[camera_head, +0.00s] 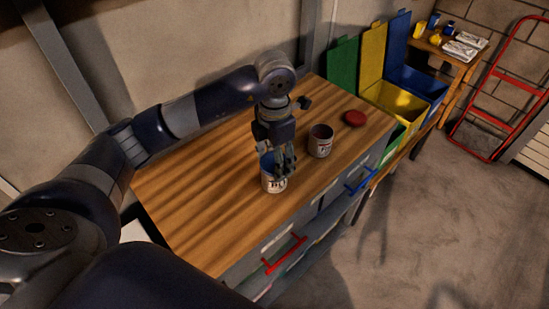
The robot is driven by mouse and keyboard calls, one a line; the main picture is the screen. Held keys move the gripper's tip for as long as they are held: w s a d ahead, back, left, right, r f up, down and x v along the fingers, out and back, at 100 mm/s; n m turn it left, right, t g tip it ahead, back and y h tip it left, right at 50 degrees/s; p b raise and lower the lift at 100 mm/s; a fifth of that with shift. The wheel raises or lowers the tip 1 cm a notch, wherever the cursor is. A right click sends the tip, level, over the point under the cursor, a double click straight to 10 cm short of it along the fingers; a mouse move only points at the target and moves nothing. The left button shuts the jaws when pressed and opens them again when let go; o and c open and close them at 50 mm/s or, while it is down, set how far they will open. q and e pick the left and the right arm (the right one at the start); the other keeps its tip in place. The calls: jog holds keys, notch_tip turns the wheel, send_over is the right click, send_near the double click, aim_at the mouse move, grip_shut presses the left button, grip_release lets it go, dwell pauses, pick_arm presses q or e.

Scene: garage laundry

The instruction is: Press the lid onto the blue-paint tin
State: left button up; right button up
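A white-and-grey tin with a label (272,185) stands upright near the front edge of the wooden worktop. Blue (265,163) shows at its top; I cannot tell whether this is a lid or paint. My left gripper (286,170) points down at the tin's top, its fingers over the right part of the rim. The fingers hide much of the top, and I cannot tell whether they touch it or hold anything. My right gripper is not in view.
A second tin (320,142), dark red inside, stands just right of the gripper. A red lid (354,118) lies farther right. A small dark object (305,102) is behind. The worktop's left half (190,190) is clear. Green, yellow and blue bins (398,102) stand beyond the right end.

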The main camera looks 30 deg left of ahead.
pick_arm(q)
jog(key=o, duration=0.8)
jog(key=o, duration=0.5)
jog(key=shift+r, duration=0.1)
jog(key=shift+r+p, duration=2.05)
jog(key=shift+r, duration=1.35)
